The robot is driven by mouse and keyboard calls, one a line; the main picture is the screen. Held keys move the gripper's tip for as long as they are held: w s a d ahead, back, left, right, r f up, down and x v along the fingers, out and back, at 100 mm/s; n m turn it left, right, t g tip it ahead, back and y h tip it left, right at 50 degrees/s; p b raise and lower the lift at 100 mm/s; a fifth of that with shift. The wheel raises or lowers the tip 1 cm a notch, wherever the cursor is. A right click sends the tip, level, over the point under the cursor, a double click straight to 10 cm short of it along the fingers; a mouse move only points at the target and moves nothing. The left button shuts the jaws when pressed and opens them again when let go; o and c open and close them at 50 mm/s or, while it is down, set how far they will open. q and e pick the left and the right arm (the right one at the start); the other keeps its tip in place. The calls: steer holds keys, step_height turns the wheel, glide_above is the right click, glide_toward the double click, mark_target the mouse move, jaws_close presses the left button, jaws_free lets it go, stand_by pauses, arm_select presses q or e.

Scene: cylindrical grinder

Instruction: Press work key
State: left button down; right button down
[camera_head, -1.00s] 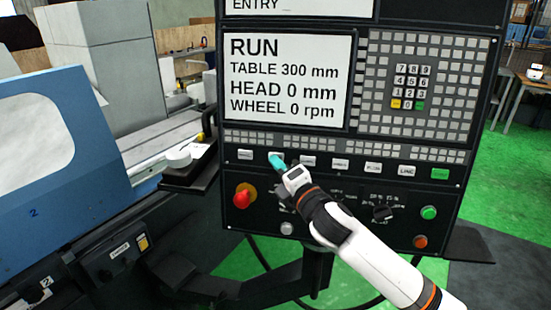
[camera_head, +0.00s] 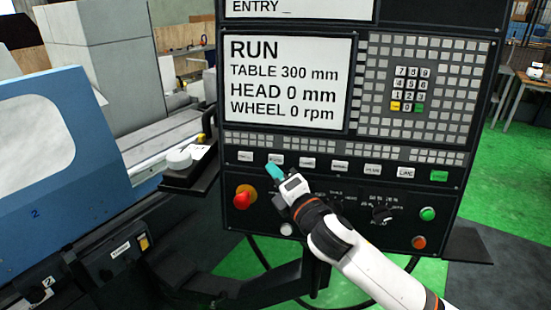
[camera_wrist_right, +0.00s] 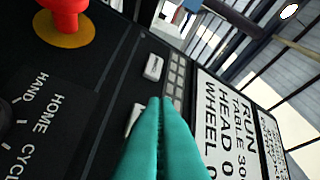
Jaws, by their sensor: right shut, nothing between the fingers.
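The control panel (camera_head: 345,185) faces me, with a row of white keys below its screen. The second key from the left (camera_head: 276,160) shows just above my right fingertips; its label is too small to read surely. My right gripper (camera_head: 274,172) has teal fingers, shut and empty, pointing up-left at the panel. In the right wrist view the shut fingers (camera_wrist_right: 168,105) partly cover one key (camera_wrist_right: 135,118), and the leftmost key (camera_wrist_right: 153,67) shows beyond them. Whether the tips touch the panel I cannot tell. My left gripper is not in view.
A red emergency knob (camera_head: 243,198) stands out left of the fingers. The screen (camera_head: 290,80) reads RUN, table 300 mm, head 0 mm, wheel 0 rpm. Rotary knobs (camera_head: 381,214) and a green button (camera_head: 428,213) are to the right. The blue machine door (camera_head: 60,180) is at left.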

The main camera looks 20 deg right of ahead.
steer(key=s, duration=0.1)
steer(key=s+a, duration=0.1)
steer(key=s, duration=0.1)
steer(key=shift+a+r+p, duration=0.3)
steer(key=shift+p, duration=0.1)
stand_by(0.4)
